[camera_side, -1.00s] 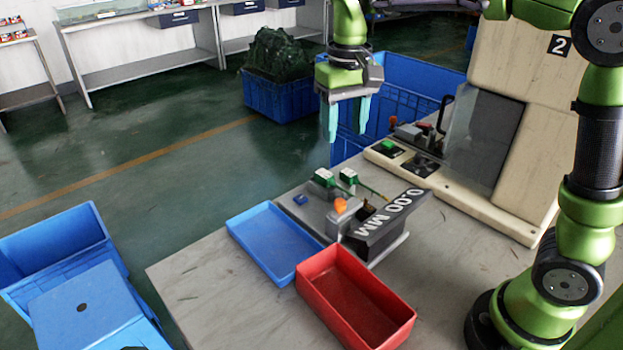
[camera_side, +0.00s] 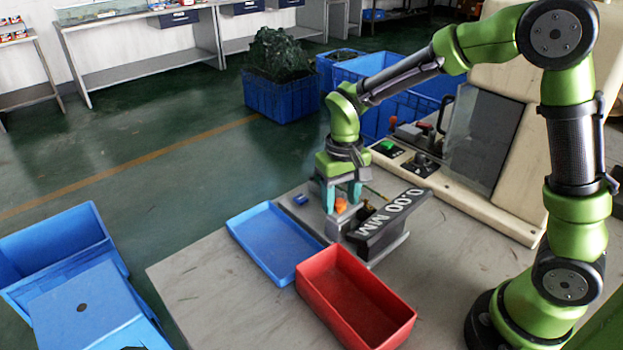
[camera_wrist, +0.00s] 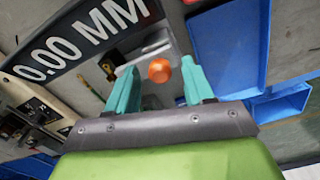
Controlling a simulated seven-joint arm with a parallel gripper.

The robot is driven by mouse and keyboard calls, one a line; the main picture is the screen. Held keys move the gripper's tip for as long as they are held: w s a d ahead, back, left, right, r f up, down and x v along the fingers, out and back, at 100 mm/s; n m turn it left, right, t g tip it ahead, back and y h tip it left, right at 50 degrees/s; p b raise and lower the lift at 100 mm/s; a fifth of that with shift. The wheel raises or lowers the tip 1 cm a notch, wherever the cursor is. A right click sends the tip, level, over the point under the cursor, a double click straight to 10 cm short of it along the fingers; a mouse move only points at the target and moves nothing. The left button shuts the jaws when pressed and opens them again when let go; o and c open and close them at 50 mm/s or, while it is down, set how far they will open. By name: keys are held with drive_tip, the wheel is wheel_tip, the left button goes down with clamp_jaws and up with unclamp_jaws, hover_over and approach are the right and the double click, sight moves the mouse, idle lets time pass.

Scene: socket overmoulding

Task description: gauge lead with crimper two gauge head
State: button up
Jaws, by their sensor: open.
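The gauge (camera_side: 388,222) stands on the bench, its dark slanted display reading 0.00 MM; the display also shows in the wrist view (camera_wrist: 75,45). An orange ball-like knob (camera_side: 341,206) sits on a grey part beside the display and shows in the wrist view (camera_wrist: 159,70). My gripper (camera_side: 342,208) is low over the gauge fixture with its teal fingers pointing down. The fingers are spread apart on either side of the knob, with nothing seen gripped (camera_wrist: 158,78). The green-ended leads are mostly hidden behind my gripper; I cannot tell their exact place.
A blue tray (camera_side: 243,224) and a red bin (camera_side: 310,291) stand on the bench in front of the gauge. The cream crimping machine (camera_side: 500,217) stands behind right. A small blue block (camera_side: 300,199) lies left of my gripper. Bare bench (camera_side: 190,275) is at front left.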

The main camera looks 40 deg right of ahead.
drive_tip(key=shift+f, duration=0.25)
clamp_jaws()
drive_tip(key=shift+d+r, duration=0.1)
drive_tip(key=shift+d, duration=2.3)
drive_tip(key=shift+c, duration=0.9)
unclamp_jaws()
drive_tip(key=shift+d, duration=0.1)
drive_tip(key=shift+o, duration=0.9)
